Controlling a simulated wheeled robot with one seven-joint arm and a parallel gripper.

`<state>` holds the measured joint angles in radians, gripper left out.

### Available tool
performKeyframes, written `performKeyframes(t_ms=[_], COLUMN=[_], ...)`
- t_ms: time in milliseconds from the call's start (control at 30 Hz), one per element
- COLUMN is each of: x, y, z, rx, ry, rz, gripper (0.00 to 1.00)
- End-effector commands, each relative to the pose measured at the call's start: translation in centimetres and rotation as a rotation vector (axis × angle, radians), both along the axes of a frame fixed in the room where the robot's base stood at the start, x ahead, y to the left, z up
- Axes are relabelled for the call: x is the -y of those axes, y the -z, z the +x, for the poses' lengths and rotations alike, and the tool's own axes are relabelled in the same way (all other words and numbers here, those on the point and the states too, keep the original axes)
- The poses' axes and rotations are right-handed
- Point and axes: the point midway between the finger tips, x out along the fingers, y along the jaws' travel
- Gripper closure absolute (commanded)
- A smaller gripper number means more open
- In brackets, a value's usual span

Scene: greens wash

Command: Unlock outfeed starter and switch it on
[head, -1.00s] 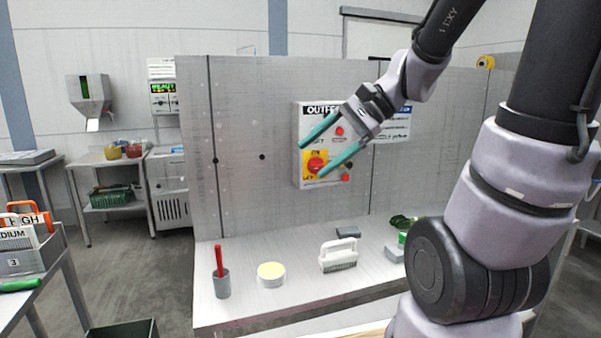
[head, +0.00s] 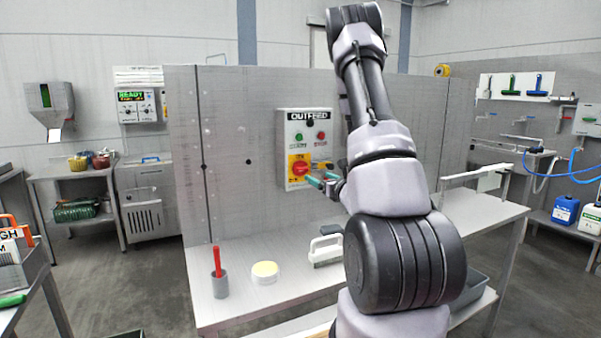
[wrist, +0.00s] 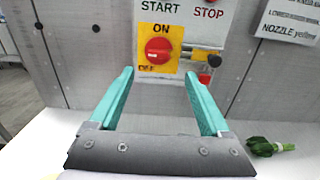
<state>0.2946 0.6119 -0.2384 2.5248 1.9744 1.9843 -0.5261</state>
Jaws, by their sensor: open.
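The outfeed starter (head: 306,126) is a light grey box on the upright metal panel, labelled OUTFEED, with green START and red STOP buttons. Its red rotary knob (wrist: 158,50) sits on a yellow plate marked ON above and OFF at lower left; the knob also shows in the head view (head: 300,168). Right of the knob, a brass-coloured bolt (wrist: 198,55) ends in a black knob (wrist: 215,60), with a small red part (wrist: 204,78) below. My gripper (wrist: 160,85) is open and empty, its teal fingers pointing at the box, apart from it and below the rotary knob.
Below the panel, the bench (head: 240,308) holds a grey cup with a red-handled tool (head: 220,285), a yellow-topped round tub (head: 265,273) and a white brush (head: 325,250). Leafy greens (wrist: 262,147) lie at right in the wrist view. A sign hangs right of the box.

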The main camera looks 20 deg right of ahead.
Motion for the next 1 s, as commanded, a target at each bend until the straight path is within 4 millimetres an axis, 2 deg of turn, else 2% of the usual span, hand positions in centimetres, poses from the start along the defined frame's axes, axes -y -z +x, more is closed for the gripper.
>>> performKeyframes(t_ms=[300,500,700,967,1000], x=[-0.4,-0.5,-0.6,-0.6,-0.6], y=[-0.1,-0.1,0.0,-0.1,-0.1], z=[5.8,8.8,10.0,10.1,10.1], rx=[0.002,0.001,0.000,0.000,0.000], ry=[-0.008,-0.007,-0.007,-0.007,-0.007], rz=[-0.002,-0.002,0.000,0.000,0.000], gripper=[0.19,0.19,0.19,0.19,0.34])
